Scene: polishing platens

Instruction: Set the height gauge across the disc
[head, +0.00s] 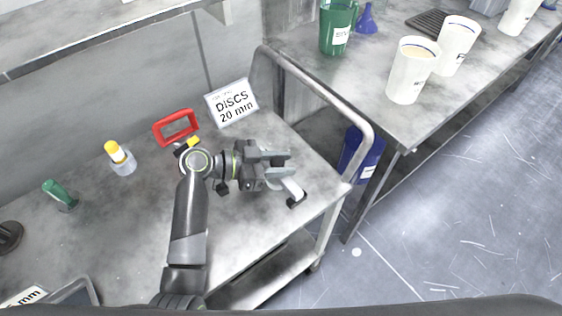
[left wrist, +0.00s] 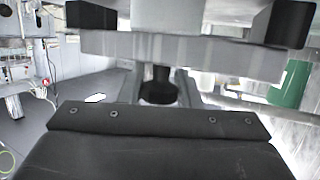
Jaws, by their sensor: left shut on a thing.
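My left gripper (head: 274,166) is shut on a light grey bar with black end pieces, which looks like the height gauge (head: 291,187). It is held over the right part of the metal cart top, and one black end sticks out toward the front right. In the left wrist view the grey bar (left wrist: 180,50) runs across the top of the picture, with a dark round part below its middle. I cannot make out a disc under the gripper; my arm hides part of the cart top. My right gripper is not in view.
A "DISCS 20 mm" sign (head: 232,102), a red frame (head: 176,128), a yellow-capped bottle (head: 121,158) and a green item (head: 59,195) stand on the cart. A raised rail (head: 320,105) bounds its right. White cups (head: 412,70) stand on the neighbouring bench (head: 380,115).

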